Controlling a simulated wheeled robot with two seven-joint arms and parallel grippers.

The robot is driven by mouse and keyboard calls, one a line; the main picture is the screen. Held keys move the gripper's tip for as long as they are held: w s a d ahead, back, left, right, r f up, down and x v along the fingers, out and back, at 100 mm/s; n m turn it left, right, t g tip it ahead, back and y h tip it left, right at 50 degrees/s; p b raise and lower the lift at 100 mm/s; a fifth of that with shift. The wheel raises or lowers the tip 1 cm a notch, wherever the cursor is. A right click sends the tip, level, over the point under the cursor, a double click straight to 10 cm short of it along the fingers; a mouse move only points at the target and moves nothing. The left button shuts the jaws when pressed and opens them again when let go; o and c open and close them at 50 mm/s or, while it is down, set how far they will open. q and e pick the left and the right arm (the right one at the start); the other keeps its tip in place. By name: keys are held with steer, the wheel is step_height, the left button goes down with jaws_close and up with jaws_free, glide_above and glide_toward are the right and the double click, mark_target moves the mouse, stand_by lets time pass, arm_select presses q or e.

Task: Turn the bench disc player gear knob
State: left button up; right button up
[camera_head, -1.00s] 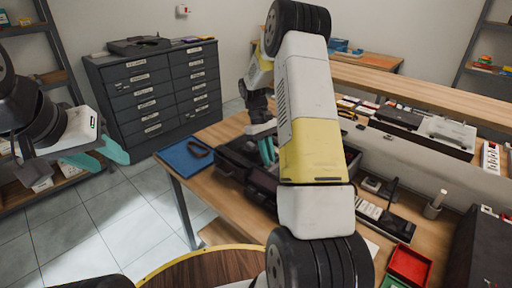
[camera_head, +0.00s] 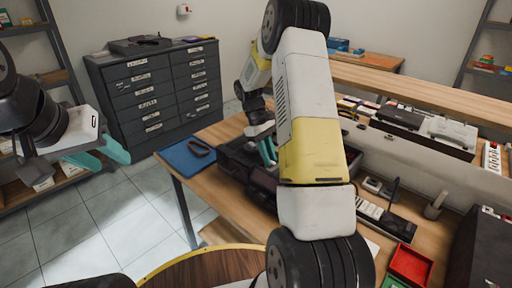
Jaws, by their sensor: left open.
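The disc player on the bench looks like the dark boxy unit (camera_head: 236,162) near the bench's left end, largely hidden behind my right arm. Its gear knob cannot be made out. My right gripper (camera_head: 267,150), with teal fingers, is at the top of this dark unit, beyond my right forearm; I cannot tell whether it touches it or how far its fingers are apart. My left gripper (camera_head: 101,155) is open and empty at the left, in front of the drawer cabinet, well away from the bench.
The wooden bench (camera_head: 215,133) carries a blue mat (camera_head: 186,156) with a dark strap, a red tray (camera_head: 410,264) and a pen cup (camera_head: 435,205). A grey drawer cabinet (camera_head: 158,90) stands behind. The tiled floor (camera_head: 115,225) at left is clear.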

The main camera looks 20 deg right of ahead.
steer(key=shift+o, duration=1)
steer(key=v, duration=0.8)
steer(key=shift+s, duration=0.1)
steer(key=s+a+r+m+t+y, duration=0.1)
steer(key=s+a+r+t, duration=0.2)
steer(key=s+r, duration=0.35)
steer(key=s+a+r+m+t+y, duration=0.1)
steer(key=s+a+r+m+t, duration=0.1)
steer(key=s+r, duration=0.45)
steer(key=s+a+r+m+t+y, duration=0.1)
steer(key=s+a+r+t, duration=0.1)
steer(key=s, duration=0.4)
steer(key=s+a+r+m+t+y, duration=0.1)
steer(key=s+a+r+t, duration=0.1)
steer(key=s, duration=0.4)
steer(key=shift+s+a+r+m+t+y, duration=0.3)
steer(key=shift+s+a+m+t, duration=0.1)
steer(key=shift+a+t, duration=0.15)
